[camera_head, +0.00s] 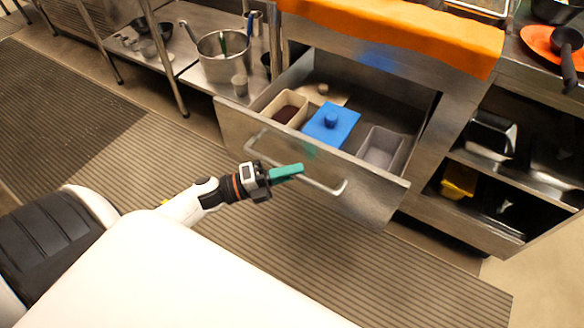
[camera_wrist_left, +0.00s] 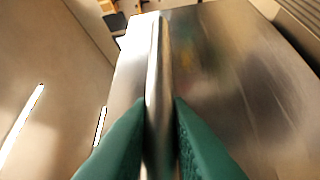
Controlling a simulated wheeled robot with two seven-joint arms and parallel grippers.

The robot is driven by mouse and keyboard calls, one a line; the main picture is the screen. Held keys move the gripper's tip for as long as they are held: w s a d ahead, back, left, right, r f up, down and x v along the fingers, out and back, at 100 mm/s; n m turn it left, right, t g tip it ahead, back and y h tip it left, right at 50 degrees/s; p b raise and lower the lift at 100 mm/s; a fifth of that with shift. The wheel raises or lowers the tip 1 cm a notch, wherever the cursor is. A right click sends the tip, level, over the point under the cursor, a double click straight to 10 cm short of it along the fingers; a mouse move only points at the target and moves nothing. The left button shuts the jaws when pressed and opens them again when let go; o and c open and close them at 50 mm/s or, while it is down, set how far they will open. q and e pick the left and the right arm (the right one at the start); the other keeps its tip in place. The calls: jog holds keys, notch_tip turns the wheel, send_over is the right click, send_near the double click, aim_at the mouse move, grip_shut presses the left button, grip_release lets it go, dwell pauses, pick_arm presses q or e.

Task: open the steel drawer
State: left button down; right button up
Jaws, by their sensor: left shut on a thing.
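The steel drawer (camera_head: 375,189) stands pulled out from under the counter in the head view, and its inside shows. Its bar handle (camera_head: 322,187) runs across the front. My left gripper (camera_head: 298,169) is at the handle, its green fingers over the bar. In the left wrist view the fingers (camera_wrist_left: 160,120) are shut on the handle (camera_wrist_left: 157,75), one on each side, with the steel drawer front (camera_wrist_left: 240,80) beside it. My right gripper is not in view.
In the drawer are a beige container (camera_head: 284,108) with dark contents, a blue lidded container (camera_head: 332,124) and a grey container (camera_head: 380,149). An orange cloth (camera_head: 400,28) covers the counter above. Shelves with a yellow container (camera_head: 458,182) stand to the right. Ribbed mats (camera_head: 290,245) cover the floor.

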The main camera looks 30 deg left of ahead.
pick_arm(q)
jog(key=c, duration=1.4)
grip_release()
jog(key=shift+o, duration=0.2)
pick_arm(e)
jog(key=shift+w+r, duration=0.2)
pick_arm(q)
jog(key=shift+a, duration=0.1)
